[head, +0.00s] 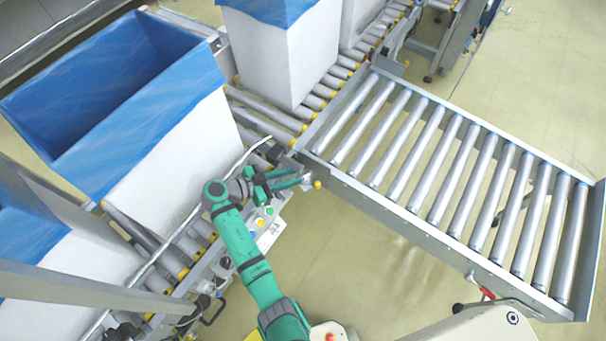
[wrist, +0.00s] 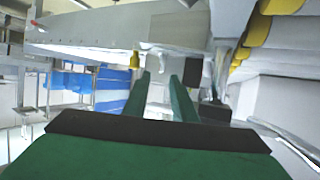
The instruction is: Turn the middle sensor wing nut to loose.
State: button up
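My gripper (head: 302,179) is at the near left corner of the roller conveyor, its green fingers pointing right. In the wrist view the two fingers of my gripper (wrist: 168,78) stand apart, with a gap between them. A small pale metal part shows beyond that gap, close to the fingertips; I cannot tell whether it is the middle sensor wing nut. A yellow knob (head: 317,185) sits just past the fingertips, and in the wrist view it hangs left of the fingers (wrist: 135,62). No wing nut can be made out clearly, and no contact is visible.
The roller conveyor (head: 420,222) extends right. A white box with a blue liner (head: 172,160) stands left of my arm, and another white box (head: 285,60) stands behind. A control panel with coloured buttons (head: 270,236) lies below my gripper. Open floor is in front.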

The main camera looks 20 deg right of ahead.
aim_at(299, 176)
jog(key=shift+x, duration=1.85)
jog(key=shift+c, duration=0.7)
grip_shut()
